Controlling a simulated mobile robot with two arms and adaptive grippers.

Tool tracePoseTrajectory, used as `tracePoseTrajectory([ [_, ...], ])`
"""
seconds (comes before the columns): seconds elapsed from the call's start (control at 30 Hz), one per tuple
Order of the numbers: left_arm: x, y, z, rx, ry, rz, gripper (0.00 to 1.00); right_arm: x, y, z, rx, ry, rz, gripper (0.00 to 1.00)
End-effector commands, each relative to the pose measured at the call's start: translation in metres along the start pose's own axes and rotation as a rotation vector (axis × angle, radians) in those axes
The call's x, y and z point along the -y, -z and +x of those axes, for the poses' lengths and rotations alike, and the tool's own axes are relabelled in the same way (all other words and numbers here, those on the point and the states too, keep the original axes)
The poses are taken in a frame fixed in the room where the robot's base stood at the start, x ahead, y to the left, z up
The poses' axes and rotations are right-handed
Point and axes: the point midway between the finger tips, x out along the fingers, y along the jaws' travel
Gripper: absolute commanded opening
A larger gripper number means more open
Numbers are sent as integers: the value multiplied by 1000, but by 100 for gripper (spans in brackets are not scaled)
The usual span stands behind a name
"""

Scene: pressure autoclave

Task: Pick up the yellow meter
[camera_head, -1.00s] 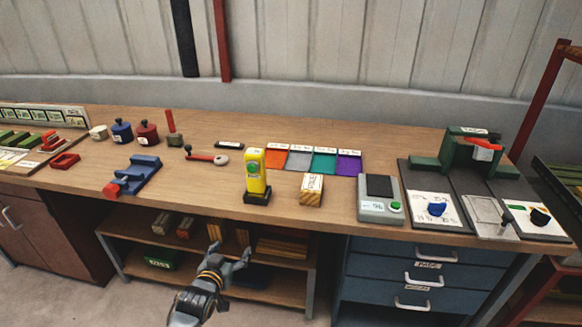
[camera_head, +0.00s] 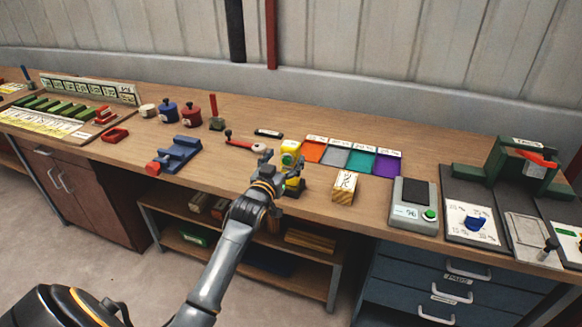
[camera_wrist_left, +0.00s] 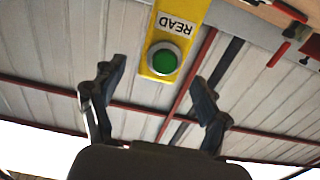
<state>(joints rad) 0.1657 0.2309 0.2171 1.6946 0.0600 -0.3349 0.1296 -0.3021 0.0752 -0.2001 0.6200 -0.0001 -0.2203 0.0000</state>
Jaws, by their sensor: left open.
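The yellow meter (camera_head: 290,148) stands upright on its dark base on the workbench in the head view, partly hidden behind my left gripper. The left wrist view shows its yellow front (camera_wrist_left: 158,62) with a READ label and a green button, upside down in that picture. My left gripper (camera_head: 275,170) is open and in front of the meter. In the wrist view its two fingers (camera_wrist_left: 155,92) are spread to either side of the meter's button end, with nothing gripped. Contact with the meter cannot be made out. My right gripper is not in view.
On the workbench (camera_head: 420,150), a wooden block (camera_head: 345,187) and a grey scale (camera_head: 413,205) stand right of the meter. A red-handled tool (camera_head: 240,143) and a blue vise (camera_head: 178,155) lie to the left.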

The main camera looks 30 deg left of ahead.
Motion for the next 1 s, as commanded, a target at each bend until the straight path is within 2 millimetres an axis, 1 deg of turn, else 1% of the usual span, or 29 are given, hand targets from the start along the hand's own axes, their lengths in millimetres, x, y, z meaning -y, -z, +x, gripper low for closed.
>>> tracePoseTrajectory([
  [0.07,0,1,6,0,0,0,75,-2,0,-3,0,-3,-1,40],
  [0.27,0,0,31,1,0,1,75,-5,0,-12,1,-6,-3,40],
  [0.4,0,-1,46,1,0,1,75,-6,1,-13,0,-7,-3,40],
  [0.53,0,-2,51,1,0,1,75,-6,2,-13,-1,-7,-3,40],
  [0.73,0,-2,51,1,-1,1,75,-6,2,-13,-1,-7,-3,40],
  [0.77,0,-2,51,1,-1,1,71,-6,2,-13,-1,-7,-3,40],
  [0.8,0,-2,51,1,-1,1,63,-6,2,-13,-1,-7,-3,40],
  [0.97,0,-2,51,1,0,1,31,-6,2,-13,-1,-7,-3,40],
  [1.0,0,-2,51,1,0,1,22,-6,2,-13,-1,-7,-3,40],
])
